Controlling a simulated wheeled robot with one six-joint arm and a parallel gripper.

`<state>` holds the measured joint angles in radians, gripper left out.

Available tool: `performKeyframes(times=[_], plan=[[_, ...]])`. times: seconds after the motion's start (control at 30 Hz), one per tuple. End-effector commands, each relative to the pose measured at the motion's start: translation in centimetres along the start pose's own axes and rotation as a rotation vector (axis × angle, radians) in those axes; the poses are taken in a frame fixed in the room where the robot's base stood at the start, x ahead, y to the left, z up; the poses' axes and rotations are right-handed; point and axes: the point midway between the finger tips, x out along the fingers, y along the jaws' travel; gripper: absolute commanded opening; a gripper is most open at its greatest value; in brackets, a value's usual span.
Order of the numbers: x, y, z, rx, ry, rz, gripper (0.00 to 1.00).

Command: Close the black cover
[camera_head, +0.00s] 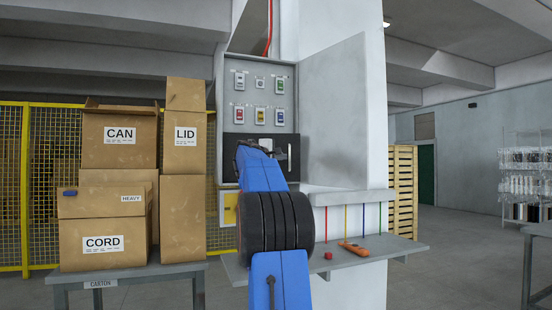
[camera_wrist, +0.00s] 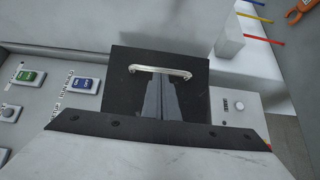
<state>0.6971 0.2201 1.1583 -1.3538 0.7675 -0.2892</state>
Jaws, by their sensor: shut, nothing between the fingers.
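The black cover (camera_head: 283,140) is on the grey panel below two rows of buttons, partly hidden behind my blue arm. Its silver handle (camera_head: 289,158) is near the cover's right side. In the wrist view, the cover (camera_wrist: 125,82) fills the middle, with the handle (camera_wrist: 160,70) across its upper part. My gripper (camera_wrist: 160,80) is shut and empty, with its dark fingers in front of the cover and tips by the handle. I cannot tell whether they touch it. How far the cover stands out from the panel is also unclear.
A grey cabinet door (camera_head: 340,105) stands open to the right. Below it, a ledge (camera_head: 350,197) and a shelf (camera_head: 370,249) stick out, the shelf holding an orange tool (camera_head: 354,247). Cartons (camera_head: 118,140) are stacked close on the left. Open floor lies to the right.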

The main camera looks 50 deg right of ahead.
Motion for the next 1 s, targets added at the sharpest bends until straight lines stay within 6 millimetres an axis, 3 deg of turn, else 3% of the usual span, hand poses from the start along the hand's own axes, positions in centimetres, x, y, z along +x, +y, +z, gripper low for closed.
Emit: performKeyframes(times=[0.1,0.3,0.77,1.0], plan=[[1.7,0.0,0.0,0.001,0.000,0.000,0.00],[3.1,0.0,0.0,0.000,0.000,0.000,0.00],[3.5,0.0,-0.1,0.000,0.005,-0.001,0.00],[6.5,-0.1,-1.2,-0.001,0.105,-0.004,0.00]])
